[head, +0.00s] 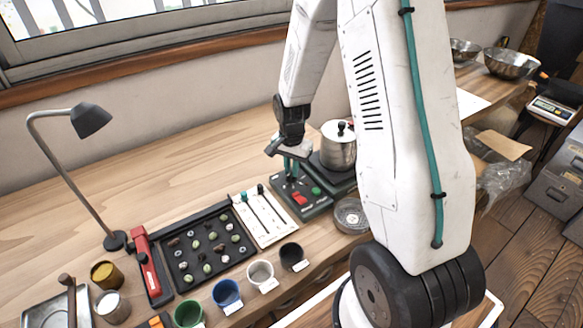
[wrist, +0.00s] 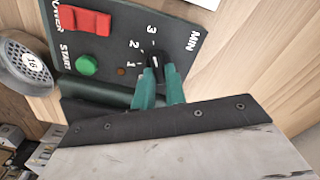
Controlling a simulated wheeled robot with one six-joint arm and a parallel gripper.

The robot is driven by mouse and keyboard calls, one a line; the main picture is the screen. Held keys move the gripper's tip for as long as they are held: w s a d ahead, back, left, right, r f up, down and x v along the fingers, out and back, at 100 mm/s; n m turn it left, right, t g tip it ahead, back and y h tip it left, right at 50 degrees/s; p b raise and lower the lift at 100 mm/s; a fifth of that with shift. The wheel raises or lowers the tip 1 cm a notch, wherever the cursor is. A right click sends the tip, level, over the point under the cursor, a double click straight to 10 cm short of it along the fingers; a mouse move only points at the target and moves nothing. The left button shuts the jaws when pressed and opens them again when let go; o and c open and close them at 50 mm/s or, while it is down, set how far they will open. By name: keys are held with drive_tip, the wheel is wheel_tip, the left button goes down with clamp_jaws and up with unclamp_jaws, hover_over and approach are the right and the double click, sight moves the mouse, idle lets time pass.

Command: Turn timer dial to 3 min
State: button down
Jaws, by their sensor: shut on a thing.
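The dark timer panel (wrist: 110,25) fills the upper part of the wrist view. It carries the label MIN, the numbers 1, 2 and 3, a red power switch (wrist: 86,21) and a green start button (wrist: 87,65). My gripper (wrist: 158,82) has its teal fingertips closed around the small dark dial (wrist: 155,62), beside the numbers. The fingers hide most of the dial, so I cannot tell exactly which number it points to. In the head view my gripper (head: 291,172) reaches down onto the panel (head: 314,207), left of the metal pot.
The lidded pot (head: 338,148) stands close to the right of my gripper. A white slider board (head: 263,218) and a black bean tray (head: 187,280) lie to the left. Several cups line the front edge. A desk lamp (head: 90,119) stands at far left. The back of the table is clear.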

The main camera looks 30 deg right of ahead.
sight(291, 171)
drive_tip(key=c, duration=1.4)
unclamp_jaws()
drive_tip(key=shift+a, duration=0.1)
drive_tip(key=shift+c, duration=0.2)
drive_tip(key=shift+r, duration=0.1)
wheel_tip(291, 171, up, 8)
drive_tip(key=shift+f, duration=0.2)
